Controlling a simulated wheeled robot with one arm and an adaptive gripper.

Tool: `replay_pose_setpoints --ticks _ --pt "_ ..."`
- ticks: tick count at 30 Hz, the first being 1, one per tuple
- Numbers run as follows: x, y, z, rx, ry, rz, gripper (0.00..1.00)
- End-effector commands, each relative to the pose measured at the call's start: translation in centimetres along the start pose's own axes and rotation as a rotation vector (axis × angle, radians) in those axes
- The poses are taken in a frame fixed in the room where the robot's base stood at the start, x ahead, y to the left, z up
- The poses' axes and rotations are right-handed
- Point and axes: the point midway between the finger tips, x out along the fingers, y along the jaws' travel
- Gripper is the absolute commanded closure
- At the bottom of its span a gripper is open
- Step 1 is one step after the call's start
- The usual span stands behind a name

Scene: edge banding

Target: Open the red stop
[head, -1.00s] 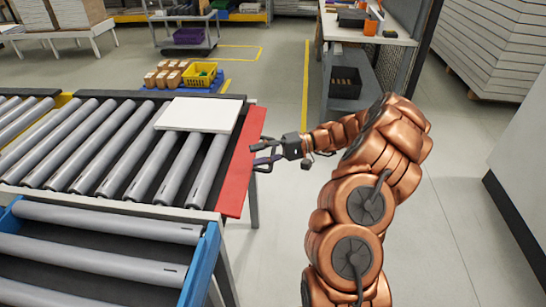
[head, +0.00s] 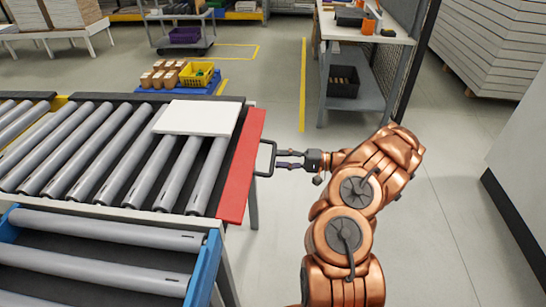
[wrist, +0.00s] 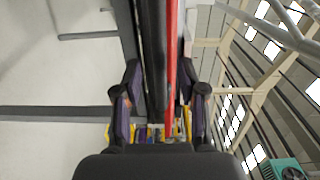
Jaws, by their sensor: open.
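The red stop (head: 241,165) is a long flat red plate along the right end of the roller conveyor. A dark looped handle (head: 266,158) sticks out from its right side. My gripper (head: 278,159) points left at this handle, with its fingertips close to the loop; I cannot tell whether they touch it. In the wrist view my gripper (wrist: 160,88) has its two fingers spread apart. The red stop shows there as a narrow red strip (wrist: 172,60) between the fingers, next to a dark vertical band. Nothing is visibly gripped.
A white panel (head: 197,117) lies on the rollers (head: 120,150), left of the stop. A blue-framed roller section (head: 202,270) is in front. A workbench (head: 365,35) stands behind my arm. The floor right of the conveyor is clear.

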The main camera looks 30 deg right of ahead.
Motion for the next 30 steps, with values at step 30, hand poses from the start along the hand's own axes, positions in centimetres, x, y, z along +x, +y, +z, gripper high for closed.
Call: replay_pose_setpoints --ticks 30 --pt "3.3 0.0 0.0 0.002 0.003 0.001 0.97"
